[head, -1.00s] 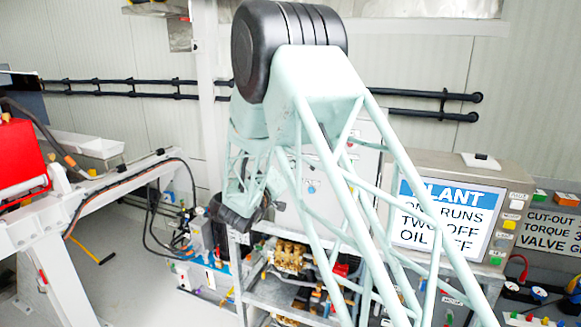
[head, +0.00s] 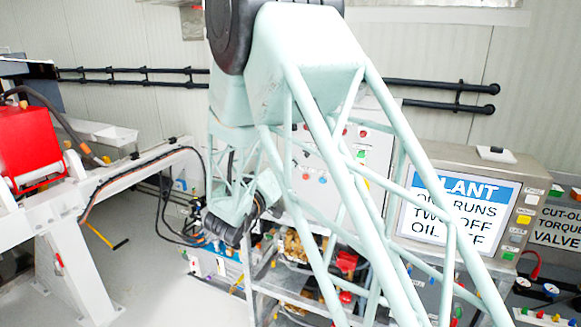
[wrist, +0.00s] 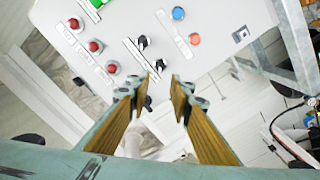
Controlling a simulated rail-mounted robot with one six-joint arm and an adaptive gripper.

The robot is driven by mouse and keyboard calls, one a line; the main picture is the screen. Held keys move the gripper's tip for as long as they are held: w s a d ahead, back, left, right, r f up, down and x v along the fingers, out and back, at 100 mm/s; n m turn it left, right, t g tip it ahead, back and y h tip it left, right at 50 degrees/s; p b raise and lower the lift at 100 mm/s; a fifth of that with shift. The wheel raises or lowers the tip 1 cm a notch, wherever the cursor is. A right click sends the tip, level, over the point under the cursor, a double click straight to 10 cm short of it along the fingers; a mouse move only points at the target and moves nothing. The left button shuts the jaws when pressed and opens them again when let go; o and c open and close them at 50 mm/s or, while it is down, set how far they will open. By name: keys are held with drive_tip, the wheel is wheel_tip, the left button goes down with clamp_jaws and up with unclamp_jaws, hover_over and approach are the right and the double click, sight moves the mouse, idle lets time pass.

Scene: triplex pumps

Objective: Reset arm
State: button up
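My arm, pale green lattice links with a black joint, crosses the middle of the head view. Its wrist end hangs at the lower left of the elbow, over the left side of a metal shelf rack. The fingers cannot be made out in the head view. In the wrist view my gripper (wrist: 160,88) shows two fingers with tan inner pads, spread apart with an empty gap between them. Beyond the fingertips is a light grey control panel (wrist: 205,18) with red, blue and orange buttons and black switches. I cannot tell the distance between fingertips and panel.
The metal rack (head: 290,292) with brass-coloured parts stands below my arm. A white beam frame with a red unit (head: 30,145) stands at left. A plant sign (head: 455,215) on a metal cabinet is at right. Pipes (head: 140,77) run along the wall. Open floor (head: 165,300) lies at lower left.

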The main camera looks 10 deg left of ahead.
idle(0.4)
drive_tip(key=s+d+r+g+y+b, duration=0.4)
drive_tip(key=s+d+g+y+b, duration=0.3)
drive_tip(key=s+d, duration=0.4)
drive_tip(key=s+d+f+m+g+b, duration=0.2)
drive_tip(key=s+d, duration=0.5)
drive_tip(key=s, duration=1)
drive_tip(key=s+d+f+m+g+h+b, duration=0.1)
drive_tip(key=s+d+f, duration=0.3)
drive_tip(key=s, duration=1.3)
drive_tip(key=s+d+f+m+g+b, duration=0.2)
drive_tip(key=s+d, duration=0.8)
drive_tip(key=s, duration=0.7)
drive_tip(key=shift+d+f+m+g+h+b, duration=0.35)
drive_tip(key=shift+f+g+b, duration=0.25)
drive_tip(key=shift+f+b, duration=0.35)
drive_tip(key=shift+r, duration=0.1)
drive_tip(key=shift+c, duration=0.2)
clamp_jaws()
